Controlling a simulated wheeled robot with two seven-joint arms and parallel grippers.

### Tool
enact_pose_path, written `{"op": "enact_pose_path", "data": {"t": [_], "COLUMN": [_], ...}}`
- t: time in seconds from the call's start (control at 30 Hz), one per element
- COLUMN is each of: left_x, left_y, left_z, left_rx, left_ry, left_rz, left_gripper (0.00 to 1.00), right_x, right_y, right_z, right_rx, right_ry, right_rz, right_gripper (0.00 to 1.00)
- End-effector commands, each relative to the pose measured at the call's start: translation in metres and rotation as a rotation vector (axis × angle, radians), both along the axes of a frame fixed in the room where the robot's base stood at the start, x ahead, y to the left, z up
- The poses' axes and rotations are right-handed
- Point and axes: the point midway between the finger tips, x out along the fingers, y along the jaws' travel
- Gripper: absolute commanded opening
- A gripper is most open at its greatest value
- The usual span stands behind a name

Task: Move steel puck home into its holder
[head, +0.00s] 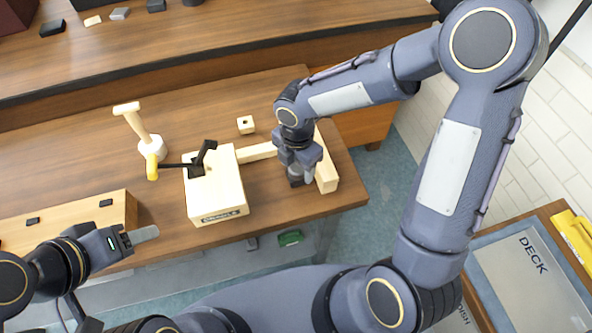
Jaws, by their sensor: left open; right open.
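I cannot clearly make out the steel puck; it may be hidden by my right gripper. My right gripper (302,178) is open and points down at the right part of the bench, beside a pale wooden block (326,172). What lies between its fingers is hidden. A pale wooden box (215,190) with dark lettering on its front stands left of it, with a black lever fitting (202,160) on top. I cannot tell which piece is the holder. My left gripper (138,238) is open and apart from things, near the bench's front left edge.
A pale wooden bar (256,152) runs from the box toward my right gripper. A wooden post on a white round base (151,148) stands left of the box. A long wooden block (70,222) lies front left.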

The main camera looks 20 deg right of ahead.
Motion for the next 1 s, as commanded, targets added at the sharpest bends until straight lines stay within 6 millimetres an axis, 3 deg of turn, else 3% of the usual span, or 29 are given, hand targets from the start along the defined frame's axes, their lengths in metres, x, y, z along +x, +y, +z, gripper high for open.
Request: {"op": "enact_pose_path", "data": {"t": [0.1,0.47,1.0], "left_x": [0.0,0.0001,0.0001], "left_y": [0.0,0.0,0.0], "left_z": [0.0006,0.0005,0.0063], "left_rx": [0.0,0.0,0.0], "left_ry": [0.0,0.0,0.0], "left_rz": [0.0,0.0,0.0], "left_gripper": [0.53,0.53,0.53], "right_x": [-0.0001,-0.0001,0.0003], "right_y": [-0.0001,-0.0001,0.0002], "right_z": [0.0005,0.0005,0.0071], "right_rx": [0.0,-0.001,0.001], "right_ry": [0.0,0.001,-0.001], "right_rz": [0.0,0.0,0.0], "right_gripper": [0.6,0.13,0.12]}}
